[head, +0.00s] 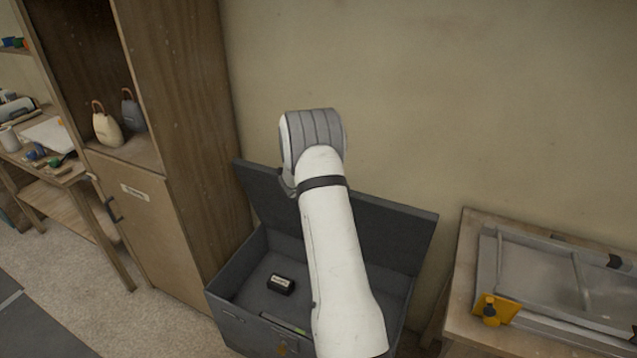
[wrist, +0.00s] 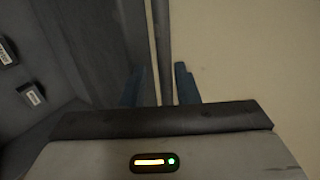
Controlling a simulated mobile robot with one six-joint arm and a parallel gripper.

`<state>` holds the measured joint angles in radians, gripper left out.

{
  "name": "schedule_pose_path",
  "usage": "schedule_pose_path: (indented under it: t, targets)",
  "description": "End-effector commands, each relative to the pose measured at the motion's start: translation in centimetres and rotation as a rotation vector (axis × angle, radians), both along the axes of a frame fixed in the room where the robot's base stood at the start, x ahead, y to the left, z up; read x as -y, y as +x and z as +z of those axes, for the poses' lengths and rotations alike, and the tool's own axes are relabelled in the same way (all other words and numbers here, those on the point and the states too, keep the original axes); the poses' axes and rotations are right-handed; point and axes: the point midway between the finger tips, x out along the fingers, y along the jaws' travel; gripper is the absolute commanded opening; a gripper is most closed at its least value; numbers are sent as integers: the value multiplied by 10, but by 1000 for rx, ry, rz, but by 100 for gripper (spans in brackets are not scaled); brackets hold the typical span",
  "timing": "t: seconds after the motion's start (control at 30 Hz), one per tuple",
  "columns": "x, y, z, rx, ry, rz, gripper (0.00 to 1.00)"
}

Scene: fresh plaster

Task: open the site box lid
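The site box (head: 225,283) is a dark grey box on the floor against the wall, and its lid (head: 395,235) stands raised and tilted back at the wall side. My arm crosses in front of the box and lid, hiding part of both. My gripper is hidden behind my wrist in the head view. In the wrist view, my gripper (wrist: 159,88) has two blue fingers, one on each side of the lid's edge (wrist: 162,45). The fingers look apart, with gaps beside the edge, so they do not appear clamped on it.
A black labelled item (head: 281,284) lies inside the box. A wooden cabinet (head: 190,130) stands close on the left. A wooden table (head: 462,270) with a clear-topped case (head: 540,280) is on the right. The plain wall (head: 440,90) is close behind the lid.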

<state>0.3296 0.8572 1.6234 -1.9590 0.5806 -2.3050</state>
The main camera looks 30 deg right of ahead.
Motion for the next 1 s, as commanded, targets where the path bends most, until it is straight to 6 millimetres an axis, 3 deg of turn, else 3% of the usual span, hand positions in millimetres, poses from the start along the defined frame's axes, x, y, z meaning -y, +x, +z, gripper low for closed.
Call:
schedule_pose_path:
  t: [0.37,0.8,1.0]
  targets:
    - [1,-4,-2,-5,2,-5,30]
    - [-43,-31,32,1,-1,-1,30]
    - [-53,-39,40,0,-1,-2,30]
